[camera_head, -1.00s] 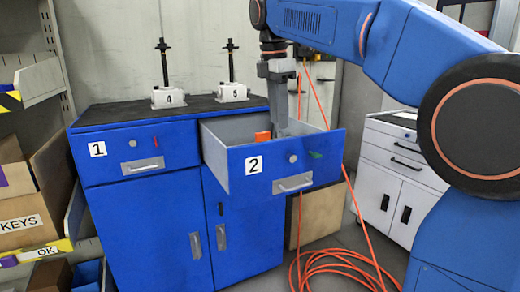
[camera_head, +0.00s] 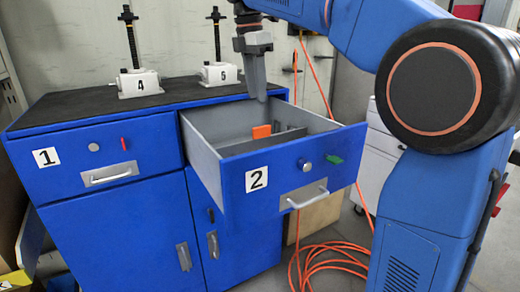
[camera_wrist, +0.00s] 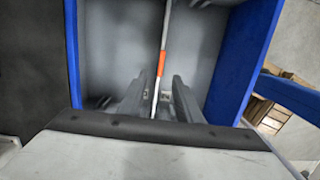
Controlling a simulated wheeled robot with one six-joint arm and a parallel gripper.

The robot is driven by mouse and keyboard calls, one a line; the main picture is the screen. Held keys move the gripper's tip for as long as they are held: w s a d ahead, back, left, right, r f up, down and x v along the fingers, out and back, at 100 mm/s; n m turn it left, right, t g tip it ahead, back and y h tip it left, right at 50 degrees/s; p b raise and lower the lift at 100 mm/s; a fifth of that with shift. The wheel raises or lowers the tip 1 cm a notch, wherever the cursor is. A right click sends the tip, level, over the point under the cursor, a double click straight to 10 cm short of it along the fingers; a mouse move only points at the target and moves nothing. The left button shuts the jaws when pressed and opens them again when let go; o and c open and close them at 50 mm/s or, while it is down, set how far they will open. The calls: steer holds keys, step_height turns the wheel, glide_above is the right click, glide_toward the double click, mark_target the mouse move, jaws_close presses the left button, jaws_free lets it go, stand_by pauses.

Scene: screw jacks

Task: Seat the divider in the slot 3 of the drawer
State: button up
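The open drawer (camera_head: 221,126), labelled 2, juts from the blue cabinet. A thin grey divider with an orange tab (camera_head: 261,131) stands on edge inside it, and it shows from above as a pale line with the orange tab (camera_wrist: 162,63) in the wrist view. I cannot read slot numbers or tell which slot it is in. My gripper (camera_head: 258,98) points down over the drawer, its tips above the divider and apart from it. In the wrist view its two fingers (camera_wrist: 158,95) are spread, with the divider's line seen below between them.
A shut drawer (camera_head: 100,155) labelled 1 is at left. Screw jacks marked 4 (camera_head: 138,84) and 5 (camera_head: 217,74) stand on the black cabinet top (camera_head: 75,104). Orange cable (camera_head: 335,258) lies coiled on the floor at right. A white cabinet (camera_head: 378,150) stands behind my arm.

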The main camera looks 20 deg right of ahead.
mark_target(263, 137)
steer(key=f, duration=0.5)
steer(key=d+f, duration=0.1)
steer(key=f, duration=0.4)
steer(key=d+f, duration=0.1)
steer(key=f, duration=0.4)
steer(key=shift+w+f, duration=0.1)
steer(key=shift+f, duration=0.3)
steer(key=shift+c, duration=0.3)
jaws_close()
